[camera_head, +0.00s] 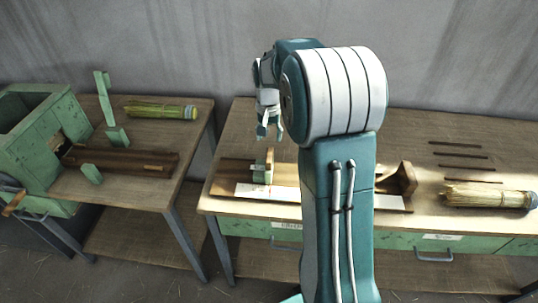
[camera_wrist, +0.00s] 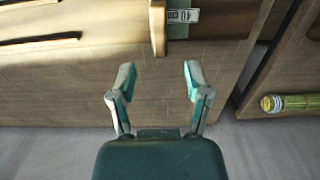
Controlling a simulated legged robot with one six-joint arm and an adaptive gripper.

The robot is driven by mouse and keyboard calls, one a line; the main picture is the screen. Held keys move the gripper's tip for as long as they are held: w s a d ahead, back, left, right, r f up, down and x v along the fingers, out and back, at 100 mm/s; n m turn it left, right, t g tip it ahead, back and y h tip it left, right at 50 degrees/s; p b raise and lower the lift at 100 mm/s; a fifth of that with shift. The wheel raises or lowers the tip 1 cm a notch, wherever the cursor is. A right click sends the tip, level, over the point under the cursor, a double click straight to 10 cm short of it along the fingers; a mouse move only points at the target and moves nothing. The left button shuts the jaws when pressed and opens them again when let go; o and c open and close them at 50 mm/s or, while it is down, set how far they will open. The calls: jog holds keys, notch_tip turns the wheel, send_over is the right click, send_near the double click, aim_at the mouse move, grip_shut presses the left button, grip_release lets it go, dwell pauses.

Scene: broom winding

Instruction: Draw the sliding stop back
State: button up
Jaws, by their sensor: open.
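The sliding stop (camera_head: 269,164) looks like a small upright piece, green with a thin wooden plate, near the left end of the long wooden trough (camera_head: 225,188) on the right bench. In the wrist view the stop's wooden plate (camera_wrist: 158,27) is at the top edge, partly cut off, with a green block (camera_wrist: 182,16) bearing a label beside it. My gripper (camera_head: 270,131) is open and empty, above and behind the stop. In the wrist view my fingertips (camera_wrist: 160,72) stand either side of the plate's line, apart from it. My arm hides the trough's middle.
A curved wooden end piece (camera_head: 404,178) stands at the trough's right. Several thin dark rods (camera_head: 462,155) and a straw bundle (camera_head: 484,196) lie further right. The left bench holds a green machine (camera_head: 35,145) and another bundle (camera_head: 160,110). A gap separates the benches.

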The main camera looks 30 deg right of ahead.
aim_at(269, 154)
notch_tip(269, 154, down, 8)
jog(key=shift+d+f, duration=0.1)
jog(key=shift+f, duration=0.1)
jog(key=shift+c, duration=0.3)
grip_shut()
